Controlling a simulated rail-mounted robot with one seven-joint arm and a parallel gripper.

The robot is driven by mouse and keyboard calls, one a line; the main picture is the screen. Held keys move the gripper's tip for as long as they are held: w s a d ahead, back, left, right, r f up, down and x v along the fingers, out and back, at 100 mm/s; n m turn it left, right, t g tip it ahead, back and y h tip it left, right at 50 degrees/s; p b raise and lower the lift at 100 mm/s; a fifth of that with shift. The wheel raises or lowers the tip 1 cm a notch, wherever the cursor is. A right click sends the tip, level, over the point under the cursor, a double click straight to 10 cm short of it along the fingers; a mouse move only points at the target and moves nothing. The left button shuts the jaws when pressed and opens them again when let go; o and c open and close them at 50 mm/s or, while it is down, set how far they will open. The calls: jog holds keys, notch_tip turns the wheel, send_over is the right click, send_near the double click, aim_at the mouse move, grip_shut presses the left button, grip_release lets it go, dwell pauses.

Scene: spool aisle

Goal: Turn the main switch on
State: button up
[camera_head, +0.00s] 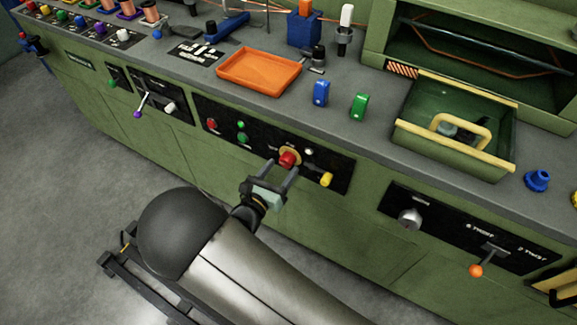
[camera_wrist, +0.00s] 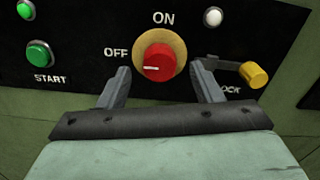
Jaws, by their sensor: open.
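The main switch is a red rotary knob (camera_wrist: 156,62) on a round tan plate (camera_wrist: 178,45), on a black panel. In the wrist view the labels ON above and OFF to the left surround it, and the knob's white mark points left, toward OFF. The red knob also shows in the head view (camera_head: 288,159). My gripper (camera_wrist: 160,82) is open, with one finger on each side of the knob's lower part. I cannot tell whether the fingers touch it. In the head view my gripper (camera_head: 281,174) reaches the panel from the front.
A yellow-knobbed lock lever (camera_wrist: 253,75) sits just right of the right finger. A green START button (camera_wrist: 40,53) and a white lamp (camera_wrist: 213,17) are nearby. An orange tray (camera_head: 259,72) and a green bin (camera_head: 455,128) stand on the counter above.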

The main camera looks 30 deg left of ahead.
jog(key=shift+w, duration=0.85)
jog(key=c, duration=1)
